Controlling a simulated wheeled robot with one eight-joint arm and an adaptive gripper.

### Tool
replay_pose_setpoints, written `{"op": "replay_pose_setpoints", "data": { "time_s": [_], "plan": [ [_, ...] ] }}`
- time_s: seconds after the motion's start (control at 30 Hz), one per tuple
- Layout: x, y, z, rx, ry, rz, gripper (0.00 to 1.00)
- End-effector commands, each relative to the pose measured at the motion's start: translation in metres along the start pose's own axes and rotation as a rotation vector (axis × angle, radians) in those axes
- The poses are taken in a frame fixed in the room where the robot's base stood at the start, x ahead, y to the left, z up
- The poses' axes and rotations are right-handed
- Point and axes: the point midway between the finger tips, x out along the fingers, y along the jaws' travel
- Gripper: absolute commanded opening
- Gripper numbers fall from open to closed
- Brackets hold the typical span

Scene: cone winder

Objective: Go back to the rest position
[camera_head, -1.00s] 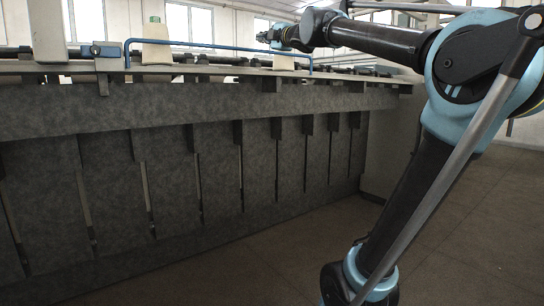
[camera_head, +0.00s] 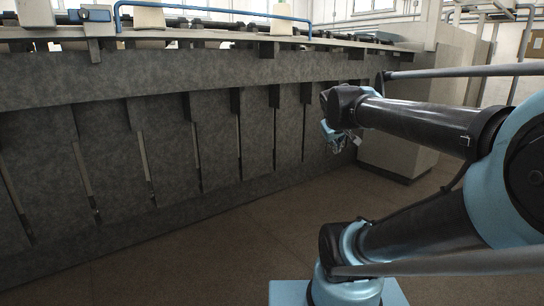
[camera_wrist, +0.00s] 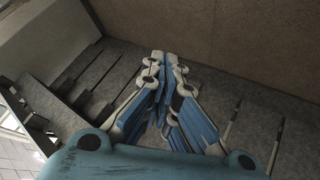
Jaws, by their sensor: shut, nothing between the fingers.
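My gripper (camera_head: 340,137) hangs below the end of my arm in the head view, in front of the dark panelled front of the cone winder (camera_head: 230,140). It is small and partly hidden by my wrist there. In the wrist view my gripper (camera_wrist: 168,62) points away from the camera, with its blue fingers together at the tips and nothing between them. It touches nothing that I can see. The winder's panels also show in the wrist view (camera_wrist: 222,112).
White cones (camera_head: 148,16) and a blue rail (camera_head: 215,10) stand on top of the winder. A grey end cabinet (camera_head: 400,150) is at its right end. The brown floor (camera_head: 225,240) in front of the winder is clear.

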Motion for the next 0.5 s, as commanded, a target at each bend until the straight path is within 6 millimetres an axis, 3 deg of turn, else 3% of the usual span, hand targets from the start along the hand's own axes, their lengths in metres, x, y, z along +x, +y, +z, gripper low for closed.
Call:
{"op": "replay_pose_setpoints", "data": {
  "time_s": [0.03, 0.1, 0.3, 0.4, 0.5],
  "plan": [
    [0.006, -0.012, 0.029, 0.04, -0.053, -0.026, 0.0],
    [0.012, -0.031, 0.067, 0.098, -0.131, -0.07, 0.0],
    [0.018, -0.088, 0.165, 0.24, -0.342, -0.196, 0.0],
    [0.016, -0.112, 0.199, 0.286, -0.421, -0.246, 0.0],
    [0.014, -0.127, 0.221, 0.316, -0.472, -0.281, 0.0]
  ]
}}
